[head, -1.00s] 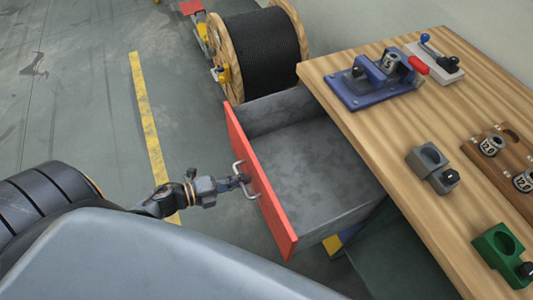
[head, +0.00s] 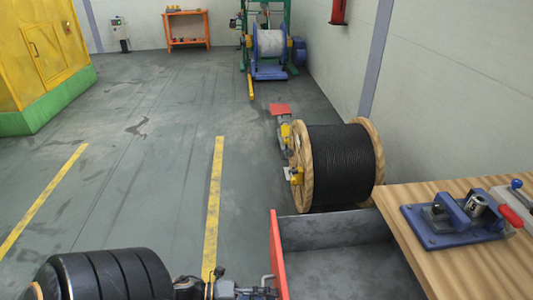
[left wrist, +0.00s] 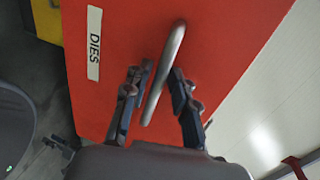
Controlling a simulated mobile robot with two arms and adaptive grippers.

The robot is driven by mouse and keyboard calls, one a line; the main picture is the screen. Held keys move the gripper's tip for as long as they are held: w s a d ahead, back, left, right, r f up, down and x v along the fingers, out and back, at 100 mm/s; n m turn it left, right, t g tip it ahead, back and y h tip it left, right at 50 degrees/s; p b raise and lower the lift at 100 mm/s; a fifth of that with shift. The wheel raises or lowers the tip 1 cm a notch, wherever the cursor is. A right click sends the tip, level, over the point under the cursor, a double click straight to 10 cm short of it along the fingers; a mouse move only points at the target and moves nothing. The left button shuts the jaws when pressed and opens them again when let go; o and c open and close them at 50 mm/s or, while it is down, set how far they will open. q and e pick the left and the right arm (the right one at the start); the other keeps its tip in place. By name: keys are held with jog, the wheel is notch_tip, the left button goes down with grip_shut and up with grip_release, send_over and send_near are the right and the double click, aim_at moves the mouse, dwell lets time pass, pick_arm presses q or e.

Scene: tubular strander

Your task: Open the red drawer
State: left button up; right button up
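The red drawer front (head: 279,262) stands well out from the wooden workbench, and its grey inside (head: 340,262) is exposed and looks empty. In the left wrist view the red front (left wrist: 220,45) carries a "DIES" label (left wrist: 94,43) and a metal bar handle (left wrist: 165,70). My left gripper (left wrist: 160,85) is open, its two fingers on either side of the handle with gaps showing. In the head view my left gripper (head: 255,292) is at the handle (head: 268,282), cut by the bottom edge. My right gripper is not in view.
The wooden workbench (head: 450,250) stands at right, with a blue fixture (head: 455,225) on it. A black cable reel (head: 340,165) stands on the floor behind the drawer. Floor left of the drawer is open, with yellow lines (head: 213,205).

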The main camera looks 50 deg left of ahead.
pick_arm(q)
jog(key=shift+s+a, duration=0.1)
jog(key=shift+s, duration=0.05)
jog(key=v, duration=1.1)
jog(key=shift+s+a, duration=0.25)
jog(key=shift+s, duration=0.05)
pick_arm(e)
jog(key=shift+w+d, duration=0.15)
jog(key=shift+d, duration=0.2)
pick_arm(q)
jog(key=shift+f, duration=0.1)
